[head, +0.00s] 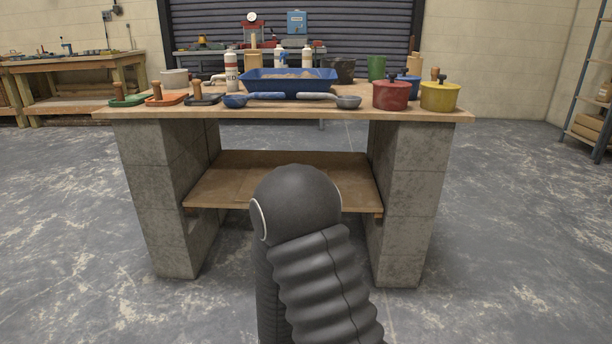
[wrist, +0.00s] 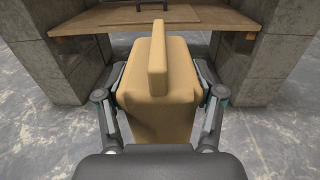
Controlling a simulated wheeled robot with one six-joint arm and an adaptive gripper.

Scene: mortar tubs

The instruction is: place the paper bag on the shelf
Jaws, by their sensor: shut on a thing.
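The tan paper bag (wrist: 158,108) is in the wrist view, upright between the two fingers of my gripper (wrist: 160,100), which is shut on its sides. A raised strip stands along its top. The bag is in front of the low wooden shelf (wrist: 95,20), which also shows in the head view (head: 225,185) between two concrete block legs. The bag's lower end is cut off by my gripper's body. In the head view my own arm hides the gripper, the bag and part of the shelf.
The shelf hangs below a wooden worktop (head: 290,114) crowded with tubs, trowels, ladles and a blue tray (head: 288,84). The left block leg (head: 165,190) and right block leg (head: 410,190) flank the opening. A flat board (wrist: 148,14) lies on the shelf. Grey floor is clear around.

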